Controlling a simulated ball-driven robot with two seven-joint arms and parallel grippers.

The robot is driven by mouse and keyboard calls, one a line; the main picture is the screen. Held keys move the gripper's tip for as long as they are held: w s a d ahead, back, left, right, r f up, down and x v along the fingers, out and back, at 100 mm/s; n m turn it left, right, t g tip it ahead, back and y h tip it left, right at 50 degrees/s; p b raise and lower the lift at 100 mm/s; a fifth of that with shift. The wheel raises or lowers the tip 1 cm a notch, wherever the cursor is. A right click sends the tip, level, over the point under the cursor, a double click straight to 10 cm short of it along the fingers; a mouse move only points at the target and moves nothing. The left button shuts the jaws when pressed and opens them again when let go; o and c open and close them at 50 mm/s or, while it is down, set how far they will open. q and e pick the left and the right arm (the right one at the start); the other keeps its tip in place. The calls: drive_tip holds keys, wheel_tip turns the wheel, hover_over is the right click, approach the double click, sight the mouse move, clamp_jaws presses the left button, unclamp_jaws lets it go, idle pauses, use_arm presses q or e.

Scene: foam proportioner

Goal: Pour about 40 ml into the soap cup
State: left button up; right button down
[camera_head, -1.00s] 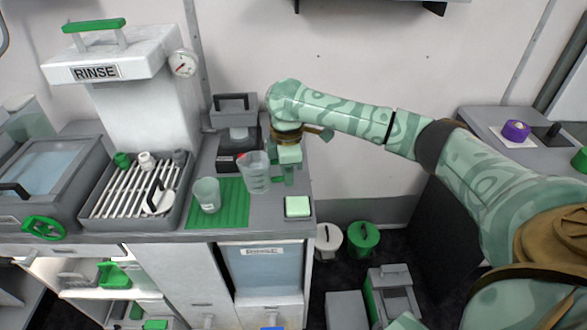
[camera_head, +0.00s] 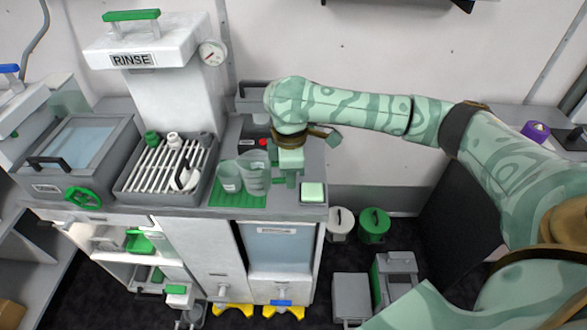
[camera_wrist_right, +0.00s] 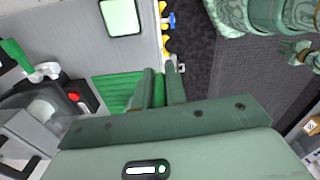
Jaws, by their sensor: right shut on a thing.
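A clear measuring jug (camera_head: 256,181) is in the grasp of my right gripper (camera_head: 288,178), above or on the green ribbed mat (camera_head: 230,201). A smaller translucent cup (camera_head: 229,179), apparently the soap cup, stands on the mat just left of the jug. The two overlap in the head view, so I cannot tell whether they touch. Any tilt of the jug and the liquid levels are unclear. In the right wrist view my right gripper's fingers (camera_wrist_right: 162,90) point over the mat (camera_wrist_right: 112,92); jug and cup are hidden there.
A slatted drain tray (camera_head: 128,197) with small fittings stands left of the mat. The rinse tower (camera_head: 150,90) rises behind. A pale green square pad (camera_head: 312,191) lies right of the mat by the counter's edge. A dark device with a red button (camera_wrist_right: 73,97) sits behind the mat.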

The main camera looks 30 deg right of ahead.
drive_tip(key=shift+s+a+r, duration=0.1)
drive_tip(key=shift+a, duration=0.05)
drive_tip(key=shift+r, duration=0.1)
idle(0.3)
